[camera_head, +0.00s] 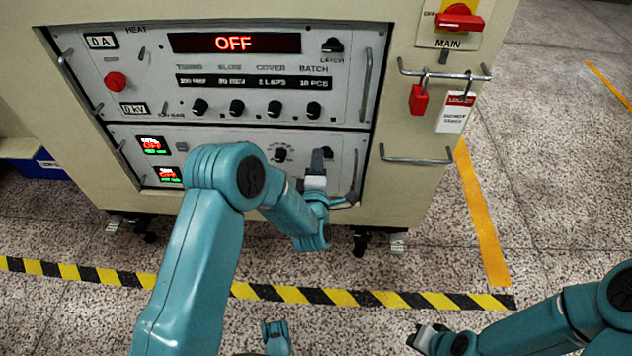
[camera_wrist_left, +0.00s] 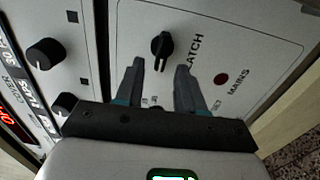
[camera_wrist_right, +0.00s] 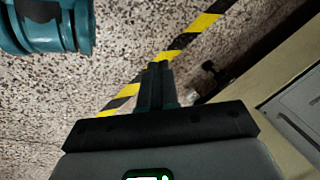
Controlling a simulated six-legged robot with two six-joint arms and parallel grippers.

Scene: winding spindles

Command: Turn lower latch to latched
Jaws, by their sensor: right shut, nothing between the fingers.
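The lower latch is a black rotary knob (camera_wrist_left: 162,45) on the grey lower panel, beside the word LATCH in the left wrist view. In the head view this knob (camera_head: 327,152) is partly hidden by my left gripper. My left gripper (camera_head: 318,160) is at the right side of the lower panel. In the left wrist view its two fingers (camera_wrist_left: 158,66) are apart, with the knob just beyond the gap and nothing held. My right gripper (camera_head: 424,336) is low over the floor, away from the cabinet; in the right wrist view its fingers (camera_wrist_right: 157,82) are together and empty.
The upper panel has another latch knob (camera_head: 332,45), an OFF display (camera_head: 234,43) and several small knobs. A metal handle (camera_head: 356,172) stands near my left gripper. A red padlock (camera_head: 418,98) and a tag (camera_head: 455,112) hang at the right. Striped tape (camera_head: 340,297) crosses open floor.

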